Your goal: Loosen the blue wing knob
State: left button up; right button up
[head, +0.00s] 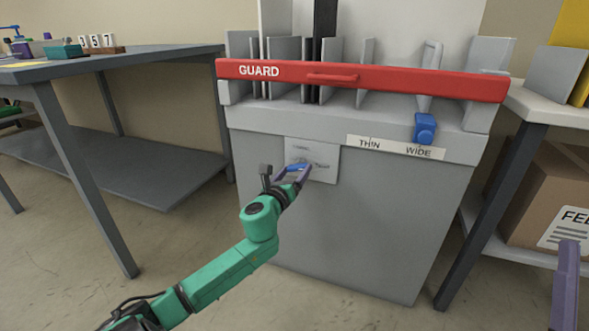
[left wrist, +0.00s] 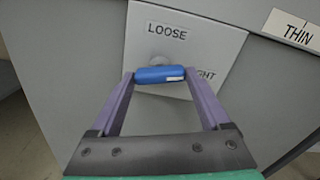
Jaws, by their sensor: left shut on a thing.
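The blue wing knob (head: 297,167) sits on a light label plate (head: 325,163) on the front of the grey machine. My left gripper (head: 295,173) is shut on it. In the left wrist view the knob (left wrist: 160,74) is a blue bar lying crosswise between my two purple fingers, one at each end. A pale mark shows near its right end, toward a label reading "GHT", its start hidden. "LOOSE" (left wrist: 167,31) is printed above the knob. A purple finger of my right gripper (head: 566,285) shows at the lower right edge of the head view, away from the machine.
A red GUARD bar (head: 400,80) spans the machine's top. A blue slider (head: 425,128) stands at the WIDE end of a THIN–WIDE strip (head: 380,146). A grey table (head: 130,62) stands left; a shelf with a cardboard box (head: 545,190) stands right. Floor before the machine is clear.

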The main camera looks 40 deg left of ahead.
pick_arm(q)
jog(key=shift+n+p, duration=0.55)
jog(key=shift+n, duration=0.45)
jog(key=shift+n+p, duration=0.5)
jog(key=shift+n, duration=0.6)
pick_arm(e)
notch_tip(320, 180, down, 22)
jog(key=a+r+m+g+h, duration=0.1)
jog(key=a+m+g+h, duration=0.2)
jog(key=g, duration=0.4)
pick_arm(q)
jog(key=shift+n+p, duration=0.5)
jog(key=shift+n, duration=0.6)
jog(key=shift+n+p, duration=0.5)
jog(key=shift+n, duration=1)
jog(key=n+p, duration=0.2)
jog(key=n, duration=0.1)
jog(key=shift+n, duration=1)
pick_arm(e)
jog(key=s+f+g, duration=0.3)
jog(key=s+f, duration=0.2)
jog(key=f, duration=0.2)
jog(key=s+f+g+h, duration=0.1)
jog(key=s+f+g, duration=0.2)
jog(key=s+f, duration=0.2)
notch_tip(320, 180, down, 3)
jog(key=shift+s+a+f+g, duration=0.1)
jog(key=shift+s+a+g, duration=0.2)
jog(key=shift+a+g, duration=0.1)
